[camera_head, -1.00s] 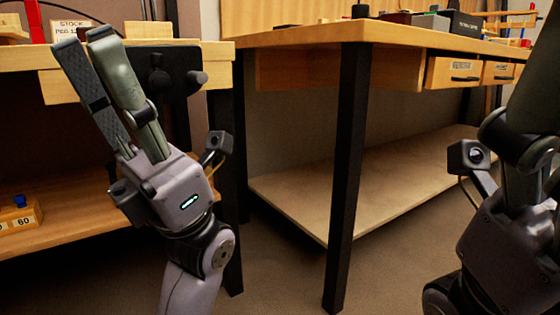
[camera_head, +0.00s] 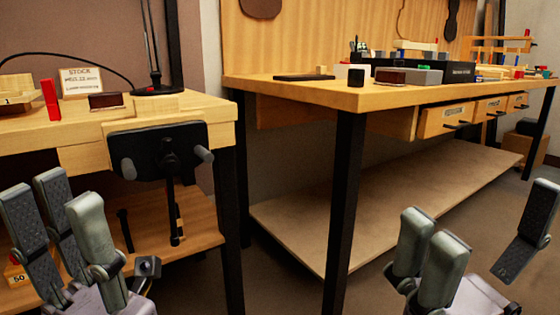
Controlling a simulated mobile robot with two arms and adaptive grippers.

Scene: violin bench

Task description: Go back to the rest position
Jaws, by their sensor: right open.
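My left gripper (camera_head: 62,208) is at the lower left of the head view, in front of the left bench. Its dark-padded and grey-green fingers stand upright and apart, with nothing seen between them. My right gripper (camera_head: 478,228) is at the lower right, in front of the right bench's lower shelf. Its fingers point up and are spread wide, and it is empty. Both palms are cut off by the bottom edge of the picture. Both grippers appear clear of the benches.
The left bench (camera_head: 75,132) has a black vise (camera_head: 165,145) on its front, a red block (camera_head: 50,100) and a stock card (camera_head: 82,82). The right bench (camera_head: 300,92) carries several boxes, with drawers (camera_head: 445,119) below. The floor between the benches shows free.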

